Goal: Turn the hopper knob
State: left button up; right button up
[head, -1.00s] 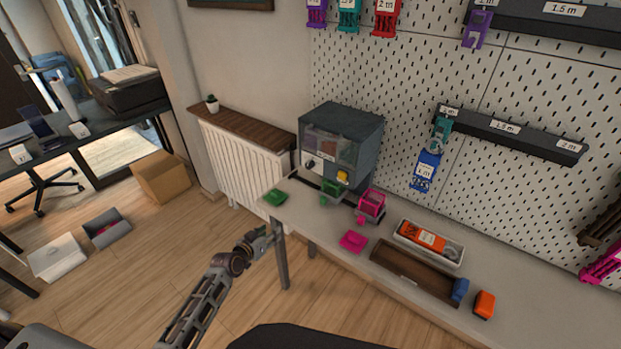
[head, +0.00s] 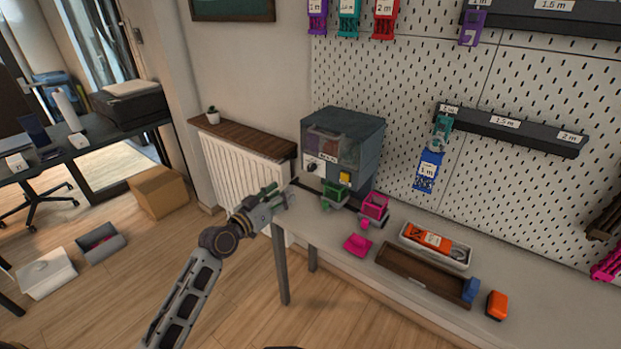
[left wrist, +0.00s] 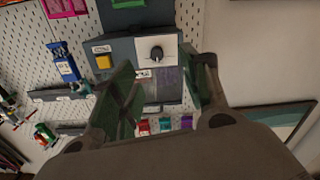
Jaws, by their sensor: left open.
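The hopper (head: 345,150) is a dark grey box with a clear window, standing at the table's far left end against the wall. Its dark round knob (head: 311,167) is on a white plate at the lower left of its front. The knob also shows in the left wrist view (left wrist: 156,54), upside down, with a white pointer mark. My left gripper (head: 284,197) is open and empty, left of and below the knob in the head view. In the left wrist view its two fingers (left wrist: 162,75) frame the knob, which lies beyond them, apart. My right gripper is out of view.
A yellow button (left wrist: 103,62) sits beside the knob plate. A green cart (head: 334,194) and a pink cart (head: 374,208) stand before the hopper. A pink piece (head: 357,245), a white tray (head: 466,262) and a wooden tray (head: 415,281) lie further right on the table.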

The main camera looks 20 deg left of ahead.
pick_arm(q)
jog(key=shift+s+d+r, duration=0.15)
jog(key=shift+d+r, duration=0.1)
jog(key=shift+r, duration=0.45)
send_near(310, 169)
jog(key=shift+w, duration=1.4)
jog(key=shift+d+x, duration=0.15)
jog(key=shift+x, duration=1.1)
jog(key=shift+d+x, duration=0.15)
jog(key=shift+x, duration=1.95)
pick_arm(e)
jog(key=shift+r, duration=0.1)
pick_arm(q)
jog(key=shift+f, duration=0.2)
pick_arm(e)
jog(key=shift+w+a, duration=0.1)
pick_arm(q)
grip_shut()
